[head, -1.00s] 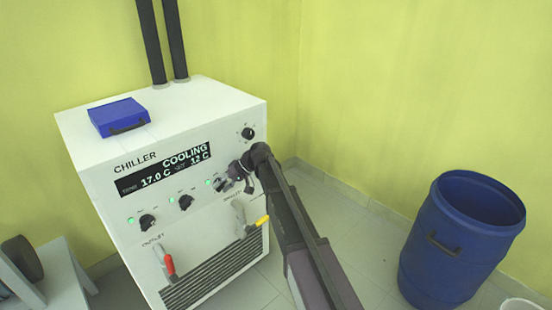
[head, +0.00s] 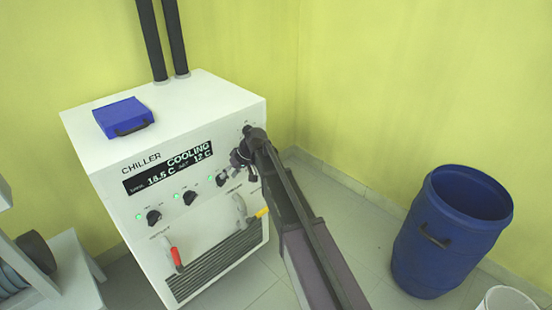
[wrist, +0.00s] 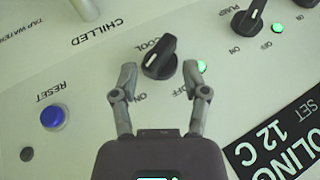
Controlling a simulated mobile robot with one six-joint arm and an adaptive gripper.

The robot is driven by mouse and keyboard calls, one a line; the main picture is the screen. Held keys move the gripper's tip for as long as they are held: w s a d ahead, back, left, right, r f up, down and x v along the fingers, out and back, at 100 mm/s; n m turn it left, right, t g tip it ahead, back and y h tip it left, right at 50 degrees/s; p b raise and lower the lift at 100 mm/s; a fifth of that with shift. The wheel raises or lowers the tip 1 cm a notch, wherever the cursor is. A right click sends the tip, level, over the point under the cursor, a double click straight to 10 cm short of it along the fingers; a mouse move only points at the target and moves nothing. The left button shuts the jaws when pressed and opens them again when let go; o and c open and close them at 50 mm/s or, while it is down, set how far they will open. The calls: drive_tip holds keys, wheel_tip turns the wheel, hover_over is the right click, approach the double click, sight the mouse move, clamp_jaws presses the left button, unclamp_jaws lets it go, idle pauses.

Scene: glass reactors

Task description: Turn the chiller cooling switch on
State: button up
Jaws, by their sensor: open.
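The white chiller (head: 205,92) stands in the corner. My gripper (wrist: 162,76) is open, one finger on each side of the knob's near end, with visible gaps. In the head view my gripper (head: 238,160) is at the panel's right side and partly covers the knob area.
A blue RESET button (wrist: 52,117) and the PUMP knob (wrist: 248,18) flank the COOL knob. Red (head: 175,257) and yellow (head: 262,212) valve handles stick out lower on the front. A blue case (head: 122,113) lies on top. A blue barrel (head: 440,250) stands right.

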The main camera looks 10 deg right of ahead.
drive_tip(key=w+p+v, duration=0.1)
drive_tip(key=p+v, duration=0.6)
drive_tip(key=v, duration=0.2)
drive_tip(key=s+d+r+m+h+p, duration=0.1)
drive_tip(key=s+d+r+p, duration=0.3)
drive_tip(key=s, duration=0.4)
drive_tip(key=s+d+r+m+h+p, duration=0.2)
drive_tip(key=s+d+r+h+p, duration=0.2)
drive_tip(key=s+p, duration=0.3)
drive_tip(key=shift+s+d+r+h, duration=0.3)
drive_tip(key=shift+s+d, duration=0.45)
drive_tip(key=shift+s, duration=0.15)
drive_tip(key=s+d+r+m+g+h+p, duration=0.1)
drive_tip(key=s+d+r+m+p, duration=0.1)
drive_tip(key=s+d, duration=0.4)
drive_tip(key=s+r+p, duration=0.1)
drive_tip(key=s+p, duration=0.1)
drive_tip(key=s, duration=0.1)
drive_tip(key=shift+r+m, duration=0.4)
drive_tip(key=shift+a, duration=0.1)
